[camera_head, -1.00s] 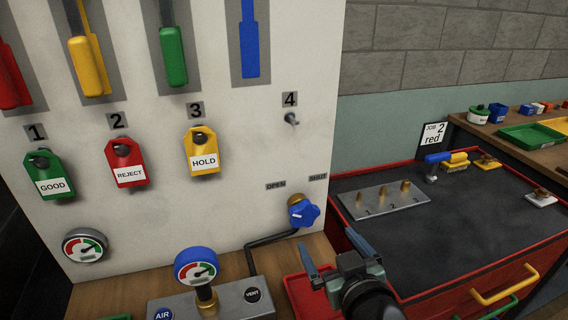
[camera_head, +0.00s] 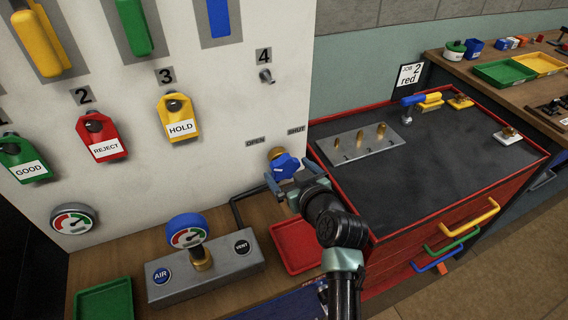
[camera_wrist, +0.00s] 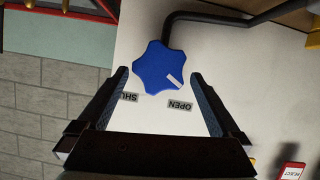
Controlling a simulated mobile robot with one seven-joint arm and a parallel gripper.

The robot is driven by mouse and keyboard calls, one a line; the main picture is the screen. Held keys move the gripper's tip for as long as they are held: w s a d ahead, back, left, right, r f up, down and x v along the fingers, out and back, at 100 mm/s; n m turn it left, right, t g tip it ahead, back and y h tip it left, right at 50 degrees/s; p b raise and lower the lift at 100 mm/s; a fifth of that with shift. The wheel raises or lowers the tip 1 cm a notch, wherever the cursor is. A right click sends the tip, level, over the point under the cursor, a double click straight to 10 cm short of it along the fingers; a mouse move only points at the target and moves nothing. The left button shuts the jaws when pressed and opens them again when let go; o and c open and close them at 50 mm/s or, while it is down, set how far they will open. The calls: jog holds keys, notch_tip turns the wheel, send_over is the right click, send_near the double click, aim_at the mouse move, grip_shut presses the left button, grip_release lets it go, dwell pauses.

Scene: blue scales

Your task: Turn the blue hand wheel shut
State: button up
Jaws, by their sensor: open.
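The blue hand wheel (camera_head: 284,166) sits on a brass fitting low on the white panel, below the OPEN label (camera_head: 256,142) and the SHUT label (camera_head: 296,131). The wheel also shows in the wrist view (camera_wrist: 163,68), with a white mark on its face pointing toward the OPEN label (camera_wrist: 180,105). My gripper (camera_head: 278,182) is open in front of the wheel. In the wrist view its two fingers (camera_wrist: 160,82) stand on either side of the wheel, with a visible gap on the right. I cannot tell whether either finger touches it.
A dark pipe (camera_head: 236,208) runs from the valve toward the grey gauge block (camera_head: 222,268). A red tray (camera_head: 298,247) lies below my gripper. The red tool cabinet (camera_head: 440,205) stands to the right. Tags hang on the panel at left, including a yellow HOLD tag (camera_head: 178,120).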

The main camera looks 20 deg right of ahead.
aim_at(286, 168)
jog(key=shift+x, duration=1.8)
jog(key=c, duration=1.2)
